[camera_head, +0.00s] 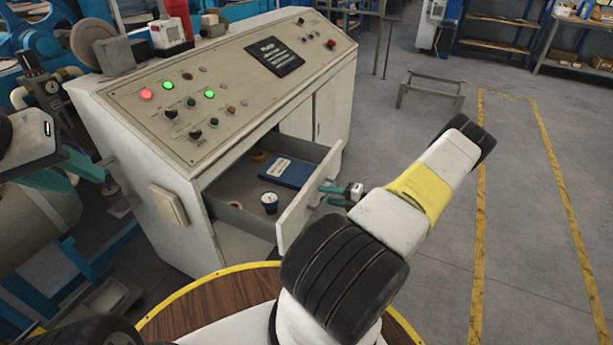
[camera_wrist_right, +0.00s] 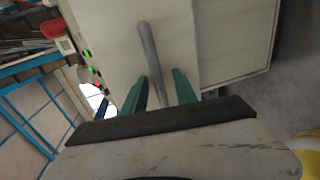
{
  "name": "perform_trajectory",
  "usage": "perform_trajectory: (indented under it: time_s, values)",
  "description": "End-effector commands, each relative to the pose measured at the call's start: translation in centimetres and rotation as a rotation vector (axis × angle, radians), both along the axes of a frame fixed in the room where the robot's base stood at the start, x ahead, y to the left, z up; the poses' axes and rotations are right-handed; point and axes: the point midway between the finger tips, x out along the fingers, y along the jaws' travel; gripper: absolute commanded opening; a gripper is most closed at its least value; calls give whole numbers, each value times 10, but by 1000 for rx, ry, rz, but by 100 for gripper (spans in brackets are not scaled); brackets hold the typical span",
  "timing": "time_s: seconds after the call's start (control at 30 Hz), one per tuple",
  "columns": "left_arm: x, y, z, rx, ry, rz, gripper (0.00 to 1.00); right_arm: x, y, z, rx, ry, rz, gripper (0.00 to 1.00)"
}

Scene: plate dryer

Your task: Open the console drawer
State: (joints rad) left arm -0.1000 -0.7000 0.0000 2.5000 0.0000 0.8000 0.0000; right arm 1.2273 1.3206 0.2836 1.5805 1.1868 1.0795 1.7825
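The console (camera_head: 137,110) is a pale control cabinet with a sloped button panel. Its drawer (camera_head: 297,215) stands pulled out well from the front, with its inside showing. A grey bar handle is on the drawer front; in the right wrist view the handle (camera_wrist_right: 149,45) runs between the green fingers of my right gripper (camera_wrist_right: 160,88). Small gaps show on both sides of the bar, so the fingers look open around it. In the head view my right gripper (camera_head: 328,195) is at the drawer front. My left gripper (camera_head: 88,180) is open and empty, left of the console.
The drawer holds a blue book (camera_head: 287,172), a small gauge (camera_head: 269,201) and tape rolls. A low metal frame (camera_head: 430,90) stands behind at right. The floor between yellow lines is clear.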

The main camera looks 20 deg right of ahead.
Motion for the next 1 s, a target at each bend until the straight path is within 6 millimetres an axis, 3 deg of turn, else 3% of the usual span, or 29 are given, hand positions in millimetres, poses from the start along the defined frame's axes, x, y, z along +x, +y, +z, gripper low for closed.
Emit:
perform_trajectory:
  time_s: [0.17,0.6,1.0]
  values:
    - [0,0,0,0,0,0,36,-6,-6,2,-2,0,-2,34]
    - [0,0,0,0,0,0,36,-56,-45,15,-2,0,-1,34]
    - [0,0,0,0,0,0,36,-60,-47,16,0,0,0,34]
